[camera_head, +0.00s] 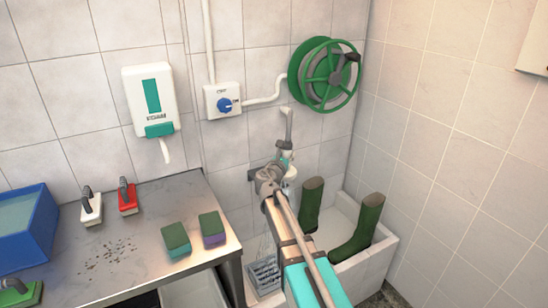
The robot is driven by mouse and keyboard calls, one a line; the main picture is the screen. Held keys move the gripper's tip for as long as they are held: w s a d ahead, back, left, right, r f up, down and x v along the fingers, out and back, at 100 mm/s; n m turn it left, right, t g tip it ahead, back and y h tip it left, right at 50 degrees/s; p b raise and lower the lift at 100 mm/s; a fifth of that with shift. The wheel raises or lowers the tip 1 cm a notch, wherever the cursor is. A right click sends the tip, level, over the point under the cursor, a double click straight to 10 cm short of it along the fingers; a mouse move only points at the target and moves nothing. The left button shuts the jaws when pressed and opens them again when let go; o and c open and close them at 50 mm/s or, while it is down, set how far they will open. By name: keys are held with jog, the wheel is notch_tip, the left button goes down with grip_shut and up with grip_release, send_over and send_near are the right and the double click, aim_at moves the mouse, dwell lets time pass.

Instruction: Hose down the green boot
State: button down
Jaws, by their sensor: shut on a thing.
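Two dark green boots stand in the white basin on the right, a nearer boot (361,229) with its toe to the left and a farther boot (310,204) partly hidden by my arm. My gripper (285,166) is at the back of the basin, left of and above the boots, near the tiled wall. It is shut on a grey, pipe-like piece (288,122) that stands up above it. The wrist hides much of the grip, so I cannot tell exactly what this piece is. The gripper is apart from both boots.
A green hose reel (325,76) and a blue-knobbed switch box (223,101) hang on the wall. A soap dispenser (151,101) is left of them. The steel counter (130,225) holds sponges, brushes and a blue tub (25,229). A wire basket (264,274) sits at the basin's left.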

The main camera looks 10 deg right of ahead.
jog(key=s+d+f+m+g+h+b, duration=0.2)
jog(key=s+d+f+m+g+b, duration=0.1)
jog(key=d, duration=1.2)
jog(key=s+d+f+m+g+h+b, duration=0.3)
jog(key=s+d+m, duration=0.1)
jog(key=d, duration=1.2)
jog(key=s+d+f+m+g+h+b, duration=0.2)
jog(key=s+d+f+m+g+b, duration=0.1)
jog(key=d, duration=1.3)
jog(key=shift+s+d+f+m+g, duration=0.2)
jog(key=shift+s+f+m+g, duration=0.2)
jog(key=shift+s+m, duration=0.25)
jog(key=shift+f+b, duration=0.4)
jog(key=shift+b, duration=0.2)
jog(key=shift+f+b, duration=1.15)
notch_tip(320, 180, up, 6)
jog(key=w+d+p, duration=0.1)
jog(key=d+p, duration=0.1)
jog(key=p, duration=0.4)
jog(key=shift+d+r, duration=0.15)
jog(key=shift+d, duration=0.25)
jog(key=shift+v, duration=1.15)
jog(key=shift+s+a, duration=0.1)
jog(key=shift+a, duration=0.25)
